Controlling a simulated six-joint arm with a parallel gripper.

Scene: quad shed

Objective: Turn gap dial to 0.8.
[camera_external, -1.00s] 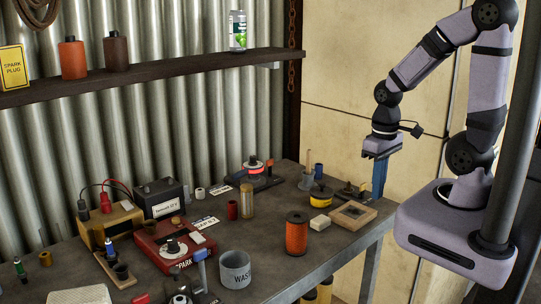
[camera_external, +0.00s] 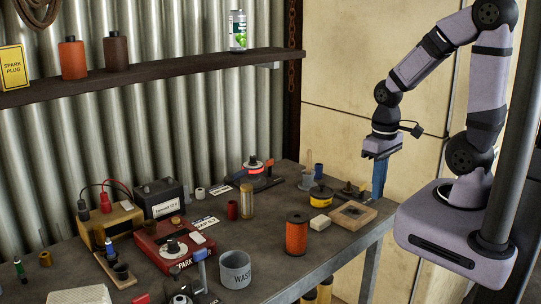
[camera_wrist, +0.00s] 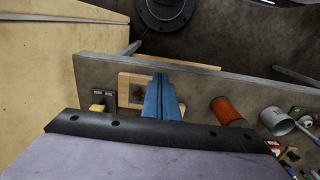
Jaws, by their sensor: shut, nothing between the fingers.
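A red box (camera_external: 150,246) lettered SPARK stands on the bench at the left front of the external view. It has a round dial (camera_external: 173,247) on top; its setting is too small to read, and I cannot confirm that it is the gap dial. My gripper (camera_external: 379,182) has blue fingers that point down near the bench's right edge, well apart from the red box. In the wrist view the fingers of my gripper (camera_wrist: 161,100) are together and empty. The red box's dial is not clear in the wrist view.
A black battery (camera_external: 160,199) stands behind the red box.

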